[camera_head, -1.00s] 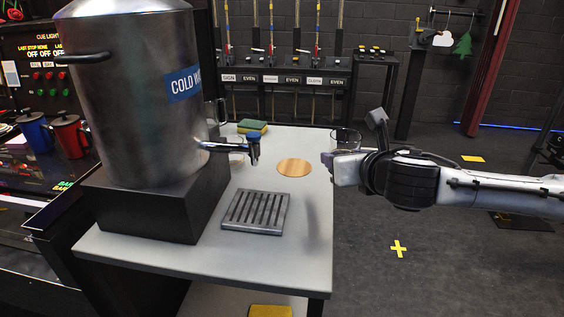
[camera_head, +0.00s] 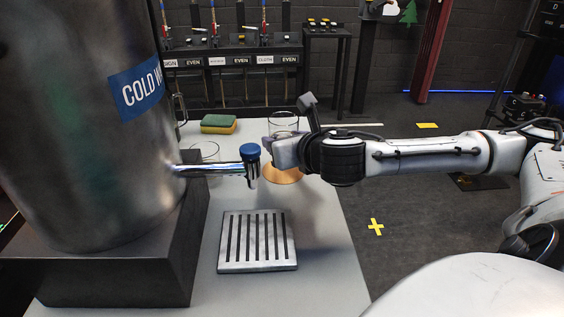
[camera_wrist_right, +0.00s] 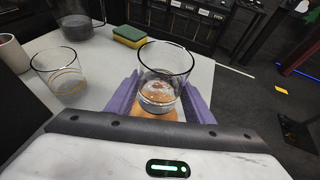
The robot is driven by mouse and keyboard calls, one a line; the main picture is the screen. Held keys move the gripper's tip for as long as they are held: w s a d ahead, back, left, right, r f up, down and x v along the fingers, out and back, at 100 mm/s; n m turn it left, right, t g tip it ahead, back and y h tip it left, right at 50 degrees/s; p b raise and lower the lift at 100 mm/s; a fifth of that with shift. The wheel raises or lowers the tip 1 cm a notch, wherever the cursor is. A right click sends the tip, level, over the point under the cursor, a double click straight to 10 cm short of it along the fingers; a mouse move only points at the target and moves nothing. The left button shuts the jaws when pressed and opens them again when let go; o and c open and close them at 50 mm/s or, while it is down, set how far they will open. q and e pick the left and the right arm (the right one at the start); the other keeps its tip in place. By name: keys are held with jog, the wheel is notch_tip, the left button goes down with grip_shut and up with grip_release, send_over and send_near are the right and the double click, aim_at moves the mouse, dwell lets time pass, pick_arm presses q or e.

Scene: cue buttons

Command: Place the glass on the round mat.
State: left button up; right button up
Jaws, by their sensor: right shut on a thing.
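The clear glass (camera_head: 284,121) is upright between the fingers of my right gripper (camera_head: 271,148). In the right wrist view, the glass (camera_wrist_right: 165,72) sits between two purple finger pads, and the gripper (camera_wrist_right: 160,100) is shut on it. The round wooden mat (camera_head: 286,176) lies on the table, partly hidden by the gripper in the head view. In the wrist view, part of the mat (camera_wrist_right: 152,115) shows under and around the glass's base. I cannot tell whether the base touches it. My left gripper is not in view.
A metal water dispenser (camera_head: 75,150) with a blue-topped tap (camera_head: 250,152) stands left, close to my gripper. A slotted drip tray (camera_head: 258,262) is in front. A second glass (camera_wrist_right: 58,75) and a sponge (camera_head: 219,124) stand nearby. The table's right edge is close.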

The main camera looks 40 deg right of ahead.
notch_tip(320, 180, down, 4)
jog(key=shift+f+b, duration=0.1)
jog(key=shift+b, duration=0.55)
jog(key=shift+f, duration=0.3)
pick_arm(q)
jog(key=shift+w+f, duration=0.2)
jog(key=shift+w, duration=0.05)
pick_arm(e)
jog(key=shift+f, duration=0.1)
jog(key=shift+f, duration=0.1)
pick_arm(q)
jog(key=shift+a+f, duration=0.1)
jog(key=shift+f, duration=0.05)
pick_arm(e)
jog(key=o, duration=1.3)
